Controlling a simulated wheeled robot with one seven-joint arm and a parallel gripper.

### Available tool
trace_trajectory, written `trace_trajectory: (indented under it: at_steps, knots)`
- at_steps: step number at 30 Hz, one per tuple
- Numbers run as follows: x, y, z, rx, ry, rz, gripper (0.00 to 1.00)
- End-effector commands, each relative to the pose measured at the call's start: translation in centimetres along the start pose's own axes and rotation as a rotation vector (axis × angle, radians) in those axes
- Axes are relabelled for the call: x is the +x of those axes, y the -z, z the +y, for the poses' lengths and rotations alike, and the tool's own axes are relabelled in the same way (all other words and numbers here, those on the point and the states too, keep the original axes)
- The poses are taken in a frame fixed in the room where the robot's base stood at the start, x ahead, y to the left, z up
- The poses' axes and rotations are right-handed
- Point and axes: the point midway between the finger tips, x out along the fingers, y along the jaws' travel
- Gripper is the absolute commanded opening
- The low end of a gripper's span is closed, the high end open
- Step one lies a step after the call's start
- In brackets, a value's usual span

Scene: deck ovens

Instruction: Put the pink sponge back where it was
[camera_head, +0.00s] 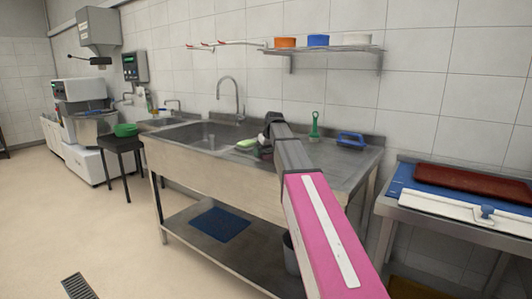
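I cannot make out a pink sponge. A light green and white sponge-like item (246,143) lies on the sink's drainboard, just left of my arm's far end. My arm reaches from the lower right over the sink unit. My gripper (265,149) is at its far end, small and dark, low over the drainboard close to that item. My arm partly covers it, so its fingers and anything between them cannot be made out.
The steel sink unit (215,171) has a basin (190,134) and tap on its left. A green brush (314,126) and blue-handled brush (351,140) are on its right. A wall shelf (335,48) holds orange, blue and white items. Open floor lies left.

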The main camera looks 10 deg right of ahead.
Motion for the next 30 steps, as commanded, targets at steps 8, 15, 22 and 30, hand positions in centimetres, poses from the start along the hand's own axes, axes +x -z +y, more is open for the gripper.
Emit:
trace_trajectory:
  at_steps: [8, 15, 22, 30]
  knots:
    - [-0.7, 0.1, 0.0, 0.0, 0.0, 0.0, 0.93]
    - [-4.7, 0.1, 0.0, 0.0, -0.001, 0.002, 0.93]
    - [-8.9, 0.1, 0.0, 0.0, 0.0, 0.001, 0.93]
    - [-11.8, 0.1, 0.0, 0.0, 0.0, 0.0, 0.93]
